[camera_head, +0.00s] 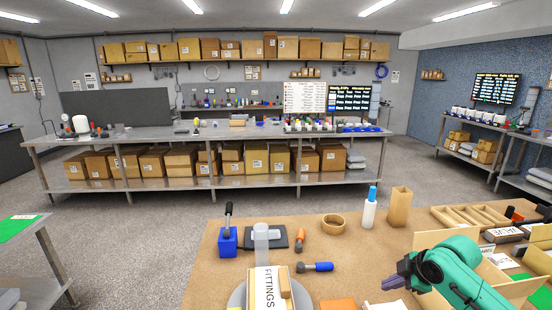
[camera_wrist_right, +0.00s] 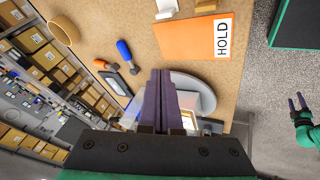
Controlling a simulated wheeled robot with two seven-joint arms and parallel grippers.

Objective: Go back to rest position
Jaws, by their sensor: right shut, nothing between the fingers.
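My right gripper (camera_head: 392,283) is over the right part of the brown workbench (camera_head: 345,255), its purple fingers pointing left. In the right wrist view its fingers (camera_wrist_right: 160,95) lie together with nothing between them. The grey round plate (camera_wrist_right: 200,92) shows behind the fingers there. My left gripper (camera_wrist_right: 296,102) shows only in the right wrist view, at the right edge, off the bench above the floor, with its two fingers apart and empty. It is out of the head view.
A FITTINGS box (camera_head: 268,290) stands on the grey plate at the bench front. Open cardboard bins (camera_head: 500,262) flank my right arm.

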